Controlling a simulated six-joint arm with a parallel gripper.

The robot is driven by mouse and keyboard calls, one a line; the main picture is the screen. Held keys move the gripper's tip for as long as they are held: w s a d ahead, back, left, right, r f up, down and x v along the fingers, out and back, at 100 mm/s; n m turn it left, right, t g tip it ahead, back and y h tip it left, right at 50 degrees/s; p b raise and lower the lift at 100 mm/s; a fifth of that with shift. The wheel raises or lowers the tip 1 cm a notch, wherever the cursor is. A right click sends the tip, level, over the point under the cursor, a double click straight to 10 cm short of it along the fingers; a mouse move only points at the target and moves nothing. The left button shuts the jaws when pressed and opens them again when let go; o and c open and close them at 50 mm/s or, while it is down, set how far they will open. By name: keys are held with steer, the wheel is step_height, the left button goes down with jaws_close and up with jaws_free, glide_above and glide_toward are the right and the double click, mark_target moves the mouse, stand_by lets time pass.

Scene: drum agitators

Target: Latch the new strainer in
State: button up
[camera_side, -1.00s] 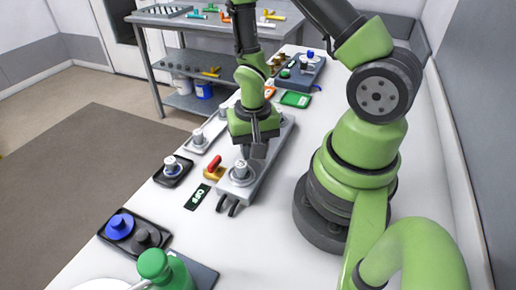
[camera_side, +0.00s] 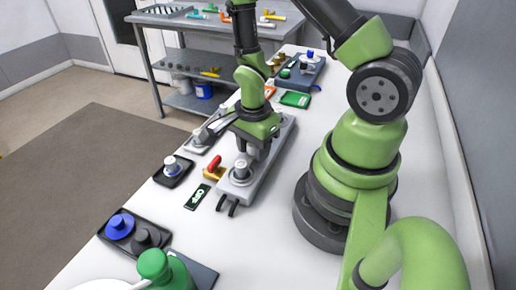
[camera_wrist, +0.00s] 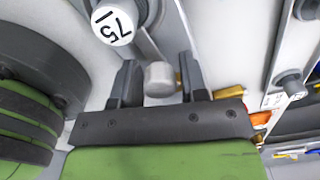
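A long grey fixture (camera_side: 262,178) lies on the white bench, with a round grey part (camera_side: 240,173) seated near its front end. A red-handled latch (camera_side: 214,164) on a yellow block is beside it, to the left. My gripper (camera_wrist: 160,66) is open. A grey cylinder top (camera_wrist: 160,80) shows between its fingers, with no clear contact. In the side view my gripper (camera_side: 252,148) is over the fixture, behind the round part. I cannot tell which part is the strainer.
A black sign with green lettering (camera_side: 198,197) lies front-left of the fixture. A black tray (camera_side: 121,250) holds blue and dark knobs, and a green bottle (camera_side: 155,265) stands in front. A round tag marked 75 (camera_wrist: 112,25) shows in the wrist view. The bench right of the fixture is clear.

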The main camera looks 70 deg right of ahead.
steer(key=shift+o, duration=0.2)
steer(key=shift+r, duration=3.05)
